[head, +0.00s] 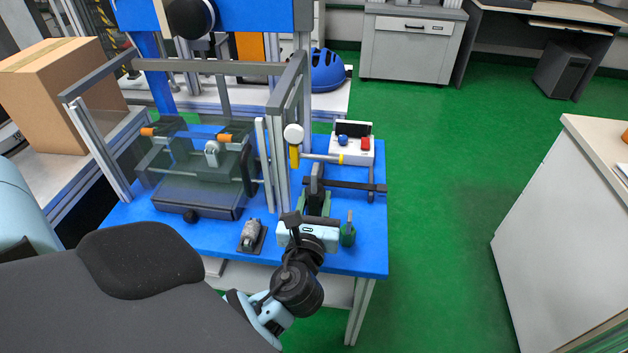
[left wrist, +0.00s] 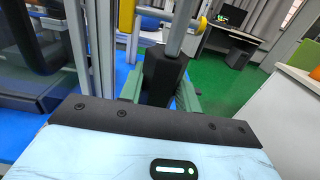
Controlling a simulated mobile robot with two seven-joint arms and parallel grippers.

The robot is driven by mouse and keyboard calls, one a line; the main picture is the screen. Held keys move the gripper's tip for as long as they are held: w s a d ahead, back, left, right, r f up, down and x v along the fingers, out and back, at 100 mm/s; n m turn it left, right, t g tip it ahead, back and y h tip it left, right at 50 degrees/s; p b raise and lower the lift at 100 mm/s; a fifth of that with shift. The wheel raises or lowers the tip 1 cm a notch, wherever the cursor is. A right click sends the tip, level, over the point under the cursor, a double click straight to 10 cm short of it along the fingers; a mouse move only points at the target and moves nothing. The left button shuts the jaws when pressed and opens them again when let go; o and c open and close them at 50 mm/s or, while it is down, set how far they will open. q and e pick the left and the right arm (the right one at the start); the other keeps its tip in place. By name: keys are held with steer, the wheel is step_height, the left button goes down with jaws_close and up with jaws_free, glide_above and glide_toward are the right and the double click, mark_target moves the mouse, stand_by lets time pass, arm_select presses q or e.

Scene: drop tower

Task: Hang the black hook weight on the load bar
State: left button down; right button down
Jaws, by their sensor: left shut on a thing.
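My left gripper (head: 318,203) has green fingers, which also show in the left wrist view (left wrist: 160,92). It is shut on the black hook weight (left wrist: 164,72), a dark block with a grey shank rising from it. In the head view the weight (head: 316,183) is upright and partly hidden. The load bar (head: 320,157) is a thin grey rod with a yellow collar, sticking out to the right of the tower post above the weight. In the left wrist view the shank passes in front of the load bar (left wrist: 155,13). Whether they touch I cannot tell. The right gripper is not in view.
A dark crossbar (head: 350,185) stands close by the weight. A white box with blue and red buttons (head: 352,148) is behind it. The tower frame with a clear guard (head: 200,165) is at left. A green-handled item (head: 348,232) is on the blue table right of my wrist.

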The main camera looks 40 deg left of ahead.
arm_select(q)
steer(key=b+x, duration=0.3)
steer(key=x, duration=0.4)
steer(key=shift+f, duration=0.45)
stand_by(0.4)
steer(key=shift+w+a, duration=0.1)
steer(key=c, duration=0.9)
jaws_free()
steer(key=shift+f, duration=0.1)
steer(key=shift+v, duration=3.95)
